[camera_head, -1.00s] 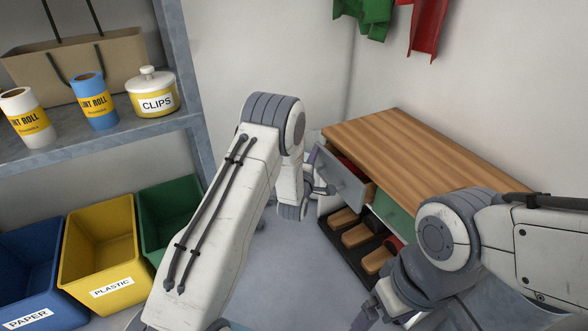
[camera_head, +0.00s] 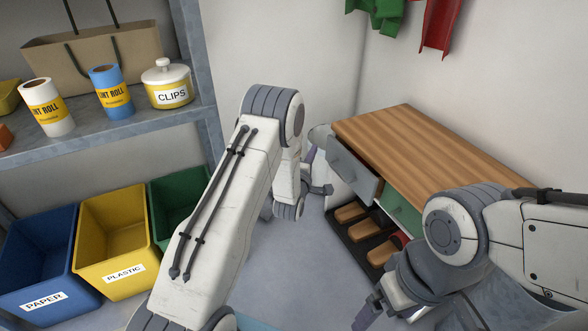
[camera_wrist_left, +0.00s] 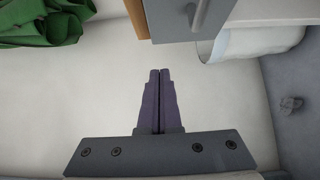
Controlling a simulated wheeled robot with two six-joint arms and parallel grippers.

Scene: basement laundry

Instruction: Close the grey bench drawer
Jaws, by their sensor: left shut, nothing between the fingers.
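The grey bench drawer (camera_head: 352,173) sticks out partly open under the wooden bench top (camera_head: 430,150). Its grey front and bar handle also show at the top of the left wrist view (camera_wrist_left: 190,16). My left gripper is at the drawer's front left in the head view, mostly hidden behind my own arm. In the left wrist view its purple fingers (camera_wrist_left: 160,73) are together and empty, apart from the drawer front. My right gripper (camera_head: 367,312) hangs low at the bottom of the head view; its finger gap is unclear.
A green drawer (camera_head: 400,215) sits right of the grey one. Below is a dark rack with several brown items (camera_head: 352,212). Blue (camera_head: 40,255), yellow (camera_head: 112,235) and green (camera_head: 178,208) bins stand left under a shelf (camera_head: 120,130). Floor between is clear.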

